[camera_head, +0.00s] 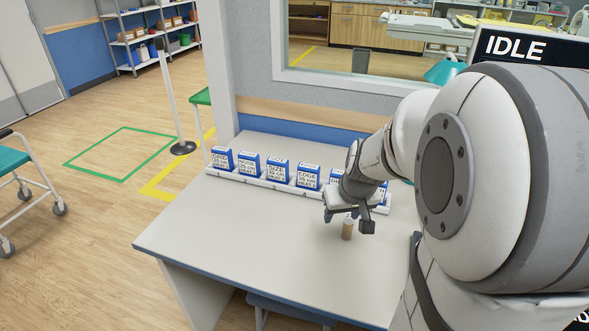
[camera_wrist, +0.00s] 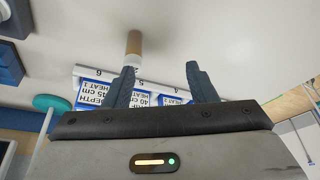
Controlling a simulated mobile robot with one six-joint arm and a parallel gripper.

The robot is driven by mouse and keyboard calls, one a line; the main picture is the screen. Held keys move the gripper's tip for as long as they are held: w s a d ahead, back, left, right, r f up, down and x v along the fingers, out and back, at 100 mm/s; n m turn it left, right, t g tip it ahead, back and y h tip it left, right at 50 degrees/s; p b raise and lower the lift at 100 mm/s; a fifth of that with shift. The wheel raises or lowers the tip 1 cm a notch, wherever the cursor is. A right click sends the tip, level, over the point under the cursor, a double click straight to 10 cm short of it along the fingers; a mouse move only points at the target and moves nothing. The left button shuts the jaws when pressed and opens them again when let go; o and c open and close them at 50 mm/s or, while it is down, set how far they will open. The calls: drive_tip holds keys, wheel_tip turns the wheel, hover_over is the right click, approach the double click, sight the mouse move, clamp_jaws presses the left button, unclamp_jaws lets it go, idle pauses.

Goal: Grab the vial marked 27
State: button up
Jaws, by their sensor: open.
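A small brown vial (camera_head: 347,229) with a paler end stands on the white table, just below my gripper (camera_head: 348,219) in the head view. In the wrist view the vial (camera_wrist: 134,43) shows beyond the tip of the left finger, off to the left of the middle of the gap. My gripper (camera_wrist: 160,68) is open, with nothing between its fingers.
A white rack (camera_head: 246,179) holding a row of blue-and-white labelled boxes (camera_head: 277,170) runs along the back of the table (camera_head: 235,237). My arm hides its right part. Numbers show on the rack's edge in the wrist view. The table's front left is clear.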

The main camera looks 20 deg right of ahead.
sight(350, 220)
drive_tip(key=w+d+f, duration=0.1)
drive_tip(key=d+f+b, duration=0.1)
drive_tip(key=f, duration=0.1)
drive_tip(key=w+d+f, duration=0.1)
drive_tip(key=d, duration=0.1)
drive_tip(key=shift+w+d+f, duration=0.1)
drive_tip(key=shift+w+f, duration=0.25)
drive_tip(key=shift+f, duration=0.05)
drive_tip(key=shift+t, duration=0.3)
drive_tip(key=x, duration=0.2)
drive_tip(key=b+x, duration=0.1)
drive_tip(key=x, duration=0.4)
drive_tip(key=shift+w+d+f, duration=0.15)
drive_tip(key=shift+d+f, duration=0.1)
drive_tip(key=c, duration=1.1)
